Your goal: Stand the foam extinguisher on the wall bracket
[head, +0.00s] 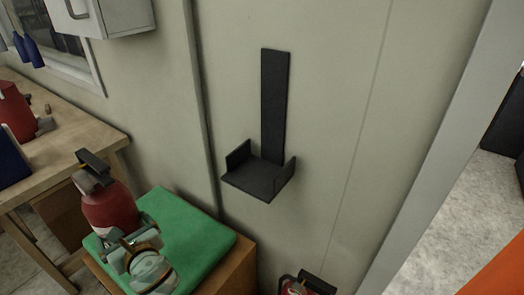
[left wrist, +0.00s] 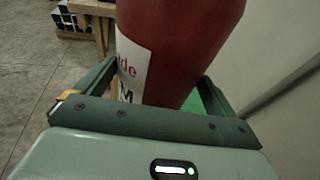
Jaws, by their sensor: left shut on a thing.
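A red extinguisher (head: 108,208) with a black head stands upright at the lower left of the head view, at the green-topped stand. My left gripper (head: 132,243) is shut on its body from the near side. In the left wrist view the red body (left wrist: 180,50) is between the fingers; its white label (left wrist: 130,65) shows only "de" and "M". Its base is partly hidden, so I cannot tell whether it touches the green top. The black wall bracket (head: 274,105), with an empty shelf (head: 258,178) and raised sides, is to the right and higher. My right gripper is out of view.
The green mat (head: 190,228) covers a wooden stand against the wall. A wooden bench (head: 75,130) at left holds another red extinguisher (head: 14,112). A third (head: 303,286) shows at the bottom edge. A grey cabinet (head: 110,14) hangs upper left. Wall around the bracket is clear.

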